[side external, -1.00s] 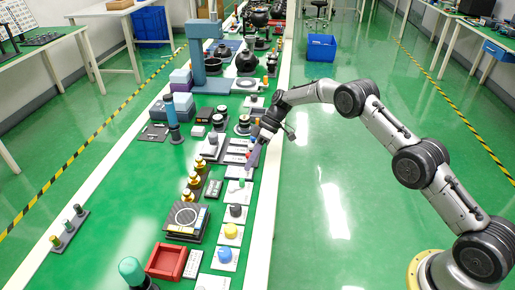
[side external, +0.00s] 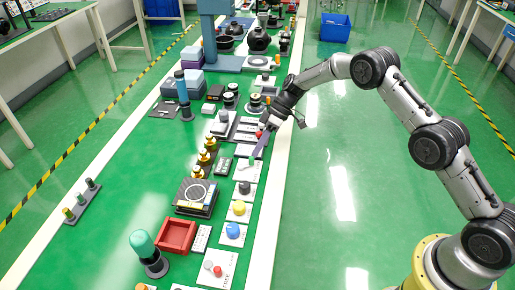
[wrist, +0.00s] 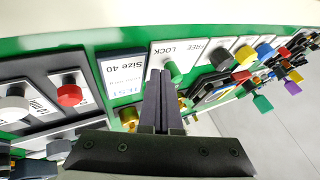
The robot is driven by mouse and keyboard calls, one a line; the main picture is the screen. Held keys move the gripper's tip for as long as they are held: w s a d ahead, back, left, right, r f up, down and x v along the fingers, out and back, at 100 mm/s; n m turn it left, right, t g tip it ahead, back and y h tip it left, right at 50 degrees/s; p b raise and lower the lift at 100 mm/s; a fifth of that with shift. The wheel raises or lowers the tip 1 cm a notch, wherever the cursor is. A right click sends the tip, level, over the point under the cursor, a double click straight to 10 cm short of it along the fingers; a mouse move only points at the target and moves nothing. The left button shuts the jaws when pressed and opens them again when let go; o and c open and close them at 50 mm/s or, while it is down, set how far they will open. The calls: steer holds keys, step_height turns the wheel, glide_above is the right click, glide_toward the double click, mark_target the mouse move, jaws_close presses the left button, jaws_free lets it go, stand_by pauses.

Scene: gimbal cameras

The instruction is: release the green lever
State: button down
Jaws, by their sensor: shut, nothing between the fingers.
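The green lever (wrist: 174,72) stands on a white plate (wrist: 192,58) marked LOCK in the wrist view. It also shows in the side view as a small green knob (side external: 252,161) on its plate by the table's right edge. My gripper (wrist: 160,78) is shut and empty, its two dark fingers pressed together. In the wrist view the fingertips overlap the near side of the lever's plate, just left of the lever. In the side view my gripper (side external: 257,151) is low over the panel row, right by the lever. I cannot tell whether they touch.
A red knob (wrist: 70,95) and a blue-framed Size 40 sign (wrist: 122,72) lie left of the fingers. A black knob (wrist: 220,58) and a yellow knob (wrist: 243,54) stand to the right. The table's right edge is close; open floor lies beyond it.

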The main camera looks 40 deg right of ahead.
mark_target(252, 165)
steer(key=shift+s+m+t, duration=0.4)
steer(key=shift+m, duration=0.3)
steer(key=shift+s+m+t, duration=0.4)
steer(key=shift+m, duration=0.2)
steer(key=m, duration=0.1)
steer(key=s+m+t, duration=0.1)
steer(key=shift+s+a+m+t+h, duration=0.25)
steer(key=shift+s+m+t+h, duration=0.05)
steer(key=s+m+t, duration=0.1)
steer(key=a+m+h, duration=0.1)
steer(key=m, duration=0.1)
steer(key=shift+s+t, duration=0.35)
steer(key=shift+t, duration=0.05)
steer(key=shift+s+a+m+t+h, duration=0.2)
steer(key=shift+m+t+h, duration=0.1)
steer(key=shift+m, duration=0.35)
steer(key=shift+s+a+m+t+h, duration=0.2)
steer(key=shift+m+h, duration=0.1)
steer(key=shift+m, duration=0.35)
steer(key=shift+w, duration=0.25)
steer(key=shift+w, duration=0.65)
